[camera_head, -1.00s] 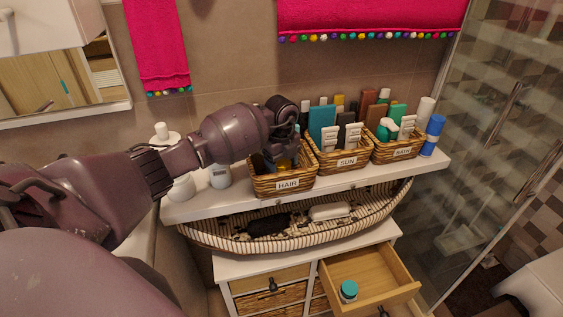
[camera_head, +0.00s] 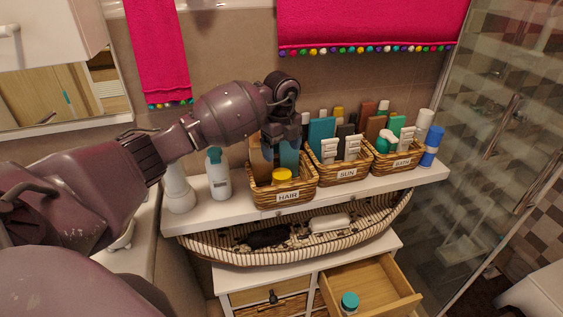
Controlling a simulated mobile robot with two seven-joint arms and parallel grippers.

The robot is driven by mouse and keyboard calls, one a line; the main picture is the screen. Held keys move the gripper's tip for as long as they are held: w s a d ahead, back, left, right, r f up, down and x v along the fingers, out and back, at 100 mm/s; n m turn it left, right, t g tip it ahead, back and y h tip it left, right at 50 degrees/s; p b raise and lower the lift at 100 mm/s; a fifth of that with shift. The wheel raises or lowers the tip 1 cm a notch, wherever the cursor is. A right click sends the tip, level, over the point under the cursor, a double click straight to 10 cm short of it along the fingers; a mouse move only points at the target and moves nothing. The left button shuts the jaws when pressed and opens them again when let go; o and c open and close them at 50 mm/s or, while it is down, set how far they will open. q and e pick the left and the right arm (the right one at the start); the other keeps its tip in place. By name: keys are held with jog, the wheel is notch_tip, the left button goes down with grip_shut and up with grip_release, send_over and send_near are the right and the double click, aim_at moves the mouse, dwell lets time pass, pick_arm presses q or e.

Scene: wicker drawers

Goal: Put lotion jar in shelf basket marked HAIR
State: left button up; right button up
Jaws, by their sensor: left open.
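The wicker basket marked HAIR (camera_head: 288,196) stands at the left of the basket row on the white shelf. A jar with a yellow lid (camera_head: 282,174) sits inside it at the front, with taller brown and teal bottles behind. Another jar with a teal lid (camera_head: 349,302) stands in the open lower drawer. Which one is the lotion jar I cannot tell for certain. My left gripper (camera_head: 278,138) is open above the back of the HAIR basket, apart from the yellow-lidded jar. It partly hides the bottles there. My right gripper is not in view.
The SUN basket (camera_head: 346,174) and BATH basket (camera_head: 403,162) stand to the right, full of bottles. White bottles (camera_head: 219,177) stand left of HAIR. A striped boat-shaped basket (camera_head: 210,249) is below the shelf. The drawer (camera_head: 385,284) sticks out; a glass shower door is at right.

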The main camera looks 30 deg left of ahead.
pick_arm(q)
notch_tip(320, 180, up, 3)
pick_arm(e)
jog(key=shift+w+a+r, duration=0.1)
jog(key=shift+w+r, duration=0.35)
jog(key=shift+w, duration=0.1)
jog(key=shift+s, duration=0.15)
